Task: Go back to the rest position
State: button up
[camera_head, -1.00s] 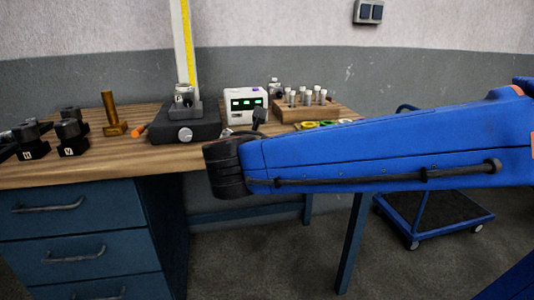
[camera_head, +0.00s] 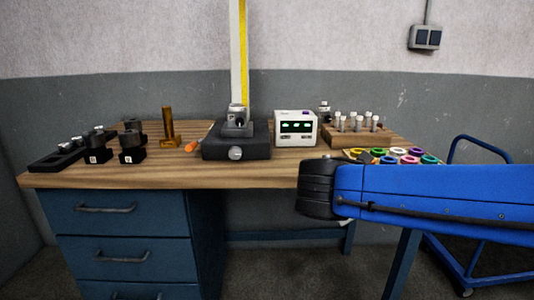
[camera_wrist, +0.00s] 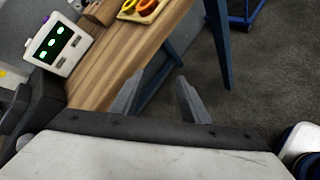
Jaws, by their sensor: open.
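My gripper (camera_wrist: 160,98) shows in the wrist view with its two fingers apart and nothing between them. It hangs past the edge of the wooden bench top (camera_wrist: 130,68), with grey floor beyond the fingers. In the head view my blue arm reaches in from the right, its dark joint in front of the bench's front edge (camera_head: 150,181). The gripper itself cannot be made out in the head view.
On the bench stand black tool holders (camera_head: 132,152), a brass stand (camera_head: 168,130), a black fixture (camera_head: 236,146), a white display box (camera_head: 296,127), a wooden vial rack (camera_head: 352,135) and coloured rings (camera_head: 387,159). A blue trolley (camera_head: 484,150) stands at right. Blue drawers (camera_head: 122,235) are below.

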jog(key=s+d+f+m+g+y, duration=0.2)
jog(key=s+d+f+m+g, duration=0.3)
jog(key=s+d+f+m, duration=0.4)
jog(key=s+a+f+m+y, duration=0.2)
jog(key=s+f+m+y, duration=0.1)
jog(key=s+m, duration=0.7)
jog(key=shift+f+m+g+y, duration=0.35)
jog(key=shift+f+m, duration=0.35)
jog(key=shift+m, duration=0.5)
